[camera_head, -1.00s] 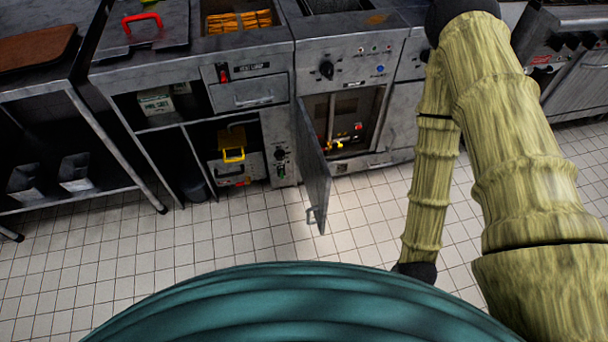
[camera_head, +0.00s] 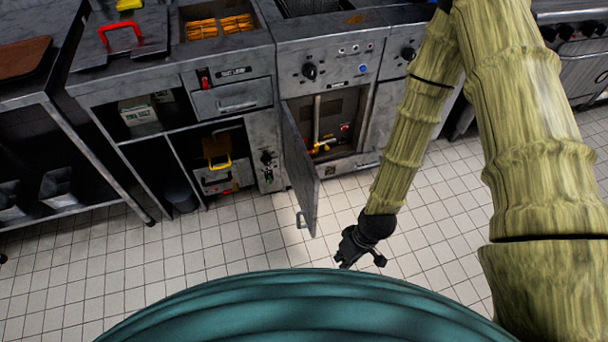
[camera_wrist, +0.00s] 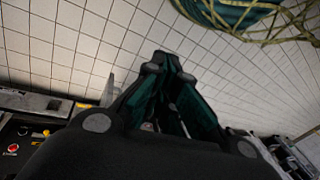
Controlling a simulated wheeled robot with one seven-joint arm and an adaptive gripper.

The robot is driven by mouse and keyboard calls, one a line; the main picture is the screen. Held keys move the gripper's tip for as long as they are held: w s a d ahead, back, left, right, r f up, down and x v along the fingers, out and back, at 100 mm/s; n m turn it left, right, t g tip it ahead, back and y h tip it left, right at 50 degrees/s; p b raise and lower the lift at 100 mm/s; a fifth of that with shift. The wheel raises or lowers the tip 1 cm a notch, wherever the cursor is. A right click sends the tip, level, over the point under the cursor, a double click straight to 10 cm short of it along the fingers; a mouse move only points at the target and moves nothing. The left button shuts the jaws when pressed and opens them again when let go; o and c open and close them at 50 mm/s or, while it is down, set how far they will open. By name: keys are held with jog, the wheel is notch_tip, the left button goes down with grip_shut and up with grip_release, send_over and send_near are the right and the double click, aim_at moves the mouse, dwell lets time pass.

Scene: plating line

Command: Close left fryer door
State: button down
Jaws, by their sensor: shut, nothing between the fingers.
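The left fryer door (camera_head: 300,175) is a grey metal panel standing wide open, swung out toward me, hinged at the left of the fryer cavity. Its handle (camera_head: 301,219) is near the low outer edge. The open fryer cavity (camera_head: 330,122) shows pipes and yellow and red valves. My gripper (camera_head: 343,264) is to the right of the door's outer edge and nearer to me, apart from it, over the tiled floor. In the wrist view its dark fingers (camera_wrist: 165,58) come together at the tips, with nothing held.
A counter with a fry basin (camera_head: 220,27) and open shelves stands left of the fryer. A steel table (camera_head: 85,130) is farther left. More cooking equipment (camera_head: 580,65) stands at the right. The tiled floor before the fryer is clear.

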jog(key=w+a+r+n+b, duration=0.1)
jog(key=w+a+r+n, duration=0.4)
jog(key=w+r+n, duration=0.45)
jog(key=w+a+r+n+b, duration=0.2)
jog(key=w+a+r+n, duration=0.4)
jog(key=w+r, duration=0.6)
notch_tip(320, 180, down, 12)
jog(key=w+d+p, duration=0.1)
jog(key=w, duration=0.1)
jog(key=shift+w+r+y+p, duration=0.2)
jog(key=shift+y+p, duration=0.1)
jog(key=shift+p, duration=0.1)
jog(key=shift+d, duration=0.15)
